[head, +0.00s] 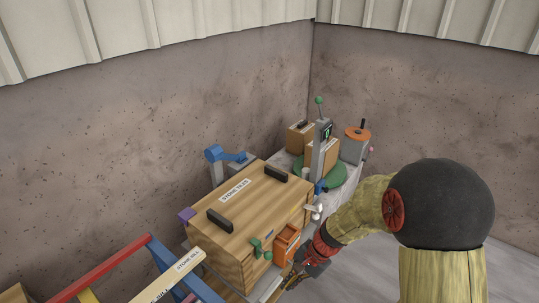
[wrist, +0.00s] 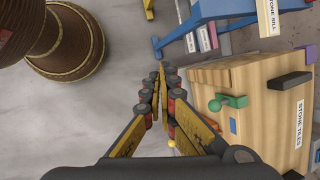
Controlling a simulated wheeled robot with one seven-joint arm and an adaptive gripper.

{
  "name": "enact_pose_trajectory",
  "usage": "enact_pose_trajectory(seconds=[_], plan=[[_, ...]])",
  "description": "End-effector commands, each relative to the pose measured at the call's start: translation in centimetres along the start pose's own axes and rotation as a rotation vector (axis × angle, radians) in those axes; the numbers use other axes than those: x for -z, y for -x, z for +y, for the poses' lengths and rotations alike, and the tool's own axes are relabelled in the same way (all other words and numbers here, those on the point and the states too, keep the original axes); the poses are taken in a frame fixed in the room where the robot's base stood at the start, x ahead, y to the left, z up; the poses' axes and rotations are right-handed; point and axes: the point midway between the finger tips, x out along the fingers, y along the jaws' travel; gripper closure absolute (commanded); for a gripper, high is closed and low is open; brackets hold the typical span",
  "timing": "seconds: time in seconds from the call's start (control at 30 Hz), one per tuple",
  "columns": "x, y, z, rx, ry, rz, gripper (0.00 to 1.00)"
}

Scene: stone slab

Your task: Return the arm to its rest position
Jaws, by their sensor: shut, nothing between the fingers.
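My gripper (head: 298,274) is low at the lower middle of the head view, beside the front right of the wooden crate. In the wrist view its yellow and black fingers (wrist: 159,78) come together at the tips, with nothing between them. My arm reaches down to it from the right. The gripper is apart from the crate in the wrist view, with grey floor beneath the fingers.
The wooden crate (head: 238,198), labelled stone tiles, has black handles and a green knob (wrist: 230,103). A red and blue frame (head: 110,270) stands at left. A green disc (head: 320,174) and a grey cylinder (head: 354,149) stand behind. Walls close the back; grey floor (wrist: 110,100) is clear.

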Motion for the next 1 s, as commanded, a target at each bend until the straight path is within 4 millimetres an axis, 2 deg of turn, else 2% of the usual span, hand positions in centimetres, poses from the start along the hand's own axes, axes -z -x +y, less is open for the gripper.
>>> enact_pose_trajectory(seconds=[0.03, 0.2, 0.5, 0.7, 0.8, 1.0], plan=[[-1.0, 1.9, 0.7, -0.013, 0.086, 0.014, 1.00], [-3.9, 7.3, 4.1, -0.087, 0.360, 0.062, 1.00], [-7.3, 15.3, 10.4, -0.213, 0.697, 0.219, 1.00], [-8.8, 19.4, 13.8, -0.264, 0.814, 0.375, 1.00], [-9.5, 21.2, 14.9, -0.263, 0.844, 0.466, 1.00], [-11.1, 24.1, 15.2, -0.209, 0.866, 0.612, 1.00]])
